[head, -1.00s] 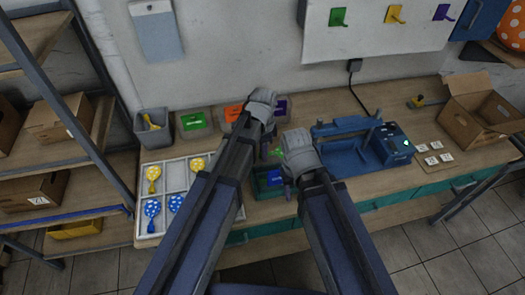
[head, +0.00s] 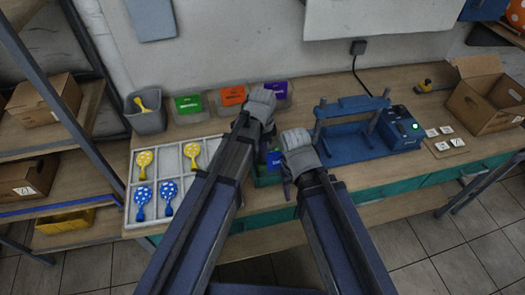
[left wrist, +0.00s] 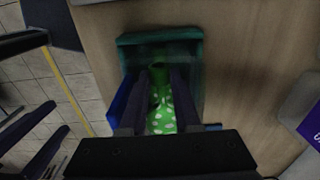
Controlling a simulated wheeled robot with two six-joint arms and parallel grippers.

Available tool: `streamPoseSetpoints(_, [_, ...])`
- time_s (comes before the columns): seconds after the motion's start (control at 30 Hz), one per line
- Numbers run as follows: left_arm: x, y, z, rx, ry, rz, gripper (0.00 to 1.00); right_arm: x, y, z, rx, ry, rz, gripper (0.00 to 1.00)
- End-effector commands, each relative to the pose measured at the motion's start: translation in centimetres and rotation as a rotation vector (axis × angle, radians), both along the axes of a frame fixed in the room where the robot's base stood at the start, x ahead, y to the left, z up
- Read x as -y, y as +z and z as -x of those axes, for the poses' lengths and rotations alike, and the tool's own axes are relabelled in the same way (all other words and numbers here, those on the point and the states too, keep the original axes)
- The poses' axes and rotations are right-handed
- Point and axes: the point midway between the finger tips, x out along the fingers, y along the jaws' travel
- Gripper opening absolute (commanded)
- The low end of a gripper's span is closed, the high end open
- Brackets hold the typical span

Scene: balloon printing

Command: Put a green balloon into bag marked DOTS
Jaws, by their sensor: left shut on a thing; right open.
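In the left wrist view, my left gripper (left wrist: 162,95) is shut on a green balloon with white dots (left wrist: 162,118). The balloon is over the opening of a teal bag or bin (left wrist: 155,38) with a blue label; I cannot tell how deep it sits. In the head view the teal container (head: 268,181) with its blue label (head: 274,160) is partly hidden by my arms, and the label is too small to read. My left gripper (head: 264,140) is above it, with its fingers mostly hidden. My right gripper (head: 290,188) is open beside the container's right side.
A white divided tray (head: 131,200) holds yellow and blue dotted balloons. Green (head: 188,104), orange (head: 232,95) and purple (head: 276,91) labelled bins stand behind. A blue press (head: 355,140) stands right, with a cardboard box (head: 487,100) beyond it.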

Motion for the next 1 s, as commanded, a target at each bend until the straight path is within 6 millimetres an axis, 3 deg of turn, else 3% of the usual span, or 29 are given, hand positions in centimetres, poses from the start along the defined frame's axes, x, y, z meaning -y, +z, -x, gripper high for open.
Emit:
streamPoseSetpoints(0.1, [0.00, -0.96, 0.00, 0.000, 0.000, 0.000, 0.00, 0.00, -0.97, 0.00, 0.000, 0.000, 0.000, 0.50])
streamPoseSetpoints(0.4, [0.00, -0.93, 0.00, 0.000, 0.000, 0.000, 0.00, 0.00, -0.93, 0.00, 0.000, -0.001, 0.000, 0.50])
streamPoseSetpoints(0.43, [0.00, -0.93, 0.00, 0.000, 0.000, 0.000, 0.32, 0.00, -0.94, 0.00, 0.000, -0.001, 0.000, 0.50])
streamPoseSetpoints(0.7, [0.00, -0.94, 0.00, 0.000, 0.000, 0.000, 0.62, 0.00, -0.94, 0.00, 0.000, 0.000, 0.000, 0.50])
streamPoseSetpoints(0.73, [0.00, -0.94, 0.00, 0.000, 0.000, 0.000, 0.66, 0.00, -0.94, 0.00, 0.000, 0.000, 0.000, 0.50])
streamPoseSetpoints(1.0, [0.00, -0.85, 0.00, 0.000, 0.000, 0.000, 0.66, 0.00, -0.86, 0.00, 0.000, 0.000, 0.000, 0.50])
